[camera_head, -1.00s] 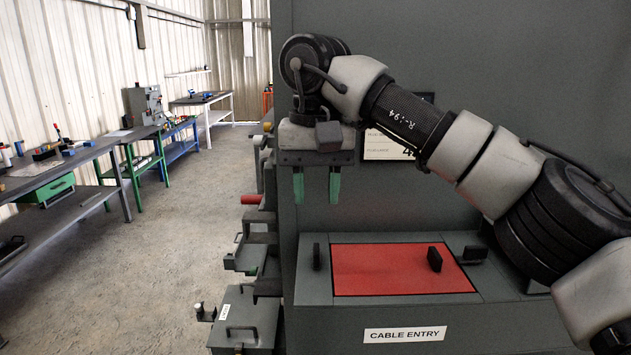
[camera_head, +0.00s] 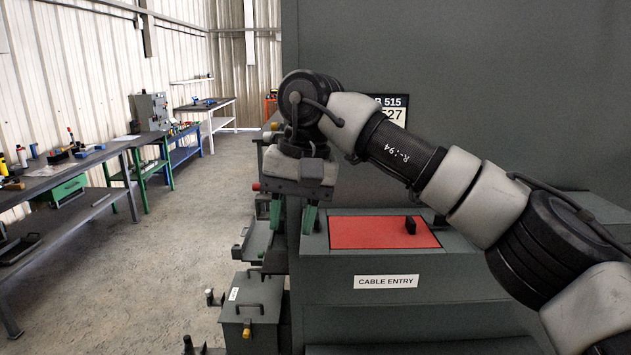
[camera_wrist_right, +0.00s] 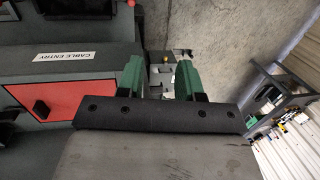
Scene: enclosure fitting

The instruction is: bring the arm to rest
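My right arm reaches across the head view from the lower right. My right gripper (camera_head: 292,218) points downward with its two green fingers apart, at the left edge of the grey enclosure (camera_head: 440,120). In the right wrist view the green fingers (camera_wrist_right: 160,80) stand well apart with nothing gripped between them. The red panel (camera_head: 375,232) with a black handle lies on the cable entry ledge, right of the gripper; it also shows in the wrist view (camera_wrist_right: 50,97). My left gripper is in neither view.
Below the gripper, a grey box (camera_head: 251,312) and open trays (camera_head: 262,240) stick out at the enclosure's left side. The floor (camera_head: 180,230) to the left is clear. Workbenches (camera_head: 95,160) line the corrugated wall.

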